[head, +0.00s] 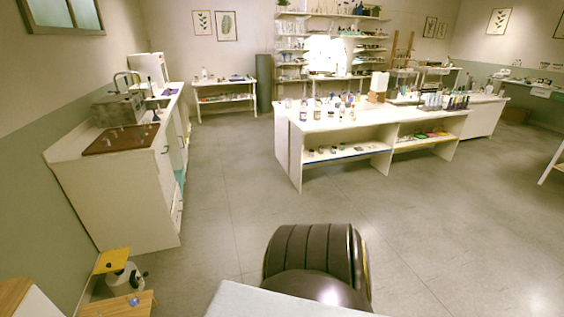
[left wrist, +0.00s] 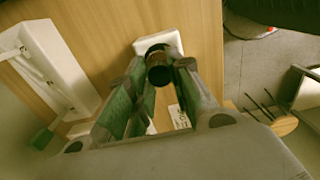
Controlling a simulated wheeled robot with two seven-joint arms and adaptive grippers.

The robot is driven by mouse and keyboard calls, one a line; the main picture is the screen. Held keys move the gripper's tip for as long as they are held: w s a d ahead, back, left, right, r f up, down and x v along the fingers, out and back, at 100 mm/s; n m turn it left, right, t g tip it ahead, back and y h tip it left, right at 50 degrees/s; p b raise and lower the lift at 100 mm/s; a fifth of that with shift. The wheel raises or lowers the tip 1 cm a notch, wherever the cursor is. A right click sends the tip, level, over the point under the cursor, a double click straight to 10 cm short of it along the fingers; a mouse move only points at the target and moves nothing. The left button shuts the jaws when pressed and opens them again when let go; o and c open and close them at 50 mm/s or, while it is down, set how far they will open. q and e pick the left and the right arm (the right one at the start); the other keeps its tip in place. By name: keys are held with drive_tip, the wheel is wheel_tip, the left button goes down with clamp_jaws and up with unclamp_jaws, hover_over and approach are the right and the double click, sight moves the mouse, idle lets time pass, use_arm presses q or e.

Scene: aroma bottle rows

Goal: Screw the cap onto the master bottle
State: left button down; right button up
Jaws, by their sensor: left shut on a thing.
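In the left wrist view my left gripper (left wrist: 158,75) has its green-padded fingers closed on a small dark cylinder (left wrist: 158,65). Its end looks dark and round, with a brownish part lower down; I cannot tell whether it is the cap alone or a capped bottle. A small white block (left wrist: 174,40) lies just beyond the fingertips; whether the cylinder touches it is unclear. Below is a wooden tabletop (left wrist: 110,25). I cannot identify the master bottle for sure. Neither gripper shows in the head view.
A white rack-like piece (left wrist: 45,60) lies at the left of the wooden top, and a stool-like round piece (left wrist: 275,127) stands beyond its right side. In the head view a white island (head: 350,119) holds several bottles. A counter (head: 110,185) stands left, with open floor between.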

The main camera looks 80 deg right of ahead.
use_arm(q)
drive_tip(key=shift+m, duration=0.7)
drive_tip(key=c, duration=1.6)
unclamp_jaws()
drive_tip(key=shift+o, duration=1.4)
drive_tip(key=shift+n, duration=0.3)
